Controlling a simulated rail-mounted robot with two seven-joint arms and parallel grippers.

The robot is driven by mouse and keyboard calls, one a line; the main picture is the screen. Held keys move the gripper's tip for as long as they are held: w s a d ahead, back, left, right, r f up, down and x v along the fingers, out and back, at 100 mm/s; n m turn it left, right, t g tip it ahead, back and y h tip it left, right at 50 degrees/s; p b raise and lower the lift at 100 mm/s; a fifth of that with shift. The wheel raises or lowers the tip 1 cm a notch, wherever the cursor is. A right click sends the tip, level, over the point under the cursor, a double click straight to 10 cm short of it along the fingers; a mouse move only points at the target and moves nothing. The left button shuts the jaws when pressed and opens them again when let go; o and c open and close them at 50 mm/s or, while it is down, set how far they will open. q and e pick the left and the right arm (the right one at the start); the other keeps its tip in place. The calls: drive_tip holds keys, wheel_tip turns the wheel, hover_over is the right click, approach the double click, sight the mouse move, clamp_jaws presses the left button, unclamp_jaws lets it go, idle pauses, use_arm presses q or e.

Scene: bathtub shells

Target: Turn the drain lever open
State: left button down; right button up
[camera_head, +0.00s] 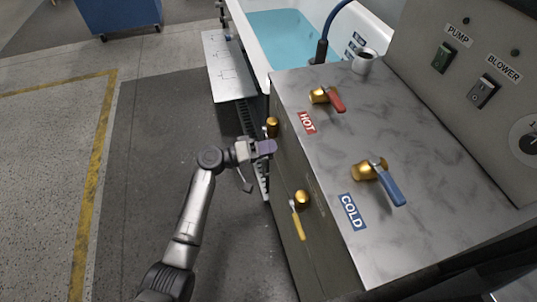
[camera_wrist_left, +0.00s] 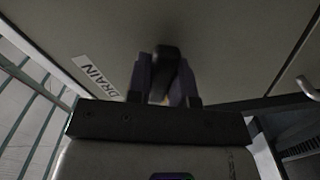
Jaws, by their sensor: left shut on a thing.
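The drain lever (camera_wrist_left: 165,65) is a dark handle in the left wrist view, next to a white DRAIN label (camera_wrist_left: 96,75) on the grey panel. My left gripper (camera_wrist_left: 163,88) is shut on it, with one finger on each side. In the head view my left gripper (camera_head: 265,148) is at the side panel, just below a gold valve body (camera_head: 271,127). The lever itself is mostly hidden there by the fingers. My right gripper is in neither view.
A yellow lever (camera_head: 298,224) hangs lower on the same panel. The counter (camera_head: 410,130) bears a red HOT lever (camera_head: 335,100), a blue COLD lever (camera_head: 391,187) and a mug (camera_head: 364,62). A tub (camera_head: 258,45) of blue water stands behind.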

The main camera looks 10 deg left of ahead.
use_arm(q)
drive_tip(key=shift+w+a+f+m+b, duration=0.15)
drive_tip(key=shift+f+m+b, duration=0.1)
drive_tip(key=shift+m+b, duration=0.35)
drive_tip(key=shift+w+d+f+m+b, duration=0.1)
drive_tip(key=shift+f+m+b, duration=0.1)
drive_tip(key=shift+m+b, duration=0.35)
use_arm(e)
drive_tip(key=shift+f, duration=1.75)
use_arm(q)
drive_tip(key=c, duration=1)
unclamp_jaws()
drive_tip(key=p+v, duration=0.3)
drive_tip(key=v, duration=1.1)
drive_tip(key=shift+p, duration=0.4)
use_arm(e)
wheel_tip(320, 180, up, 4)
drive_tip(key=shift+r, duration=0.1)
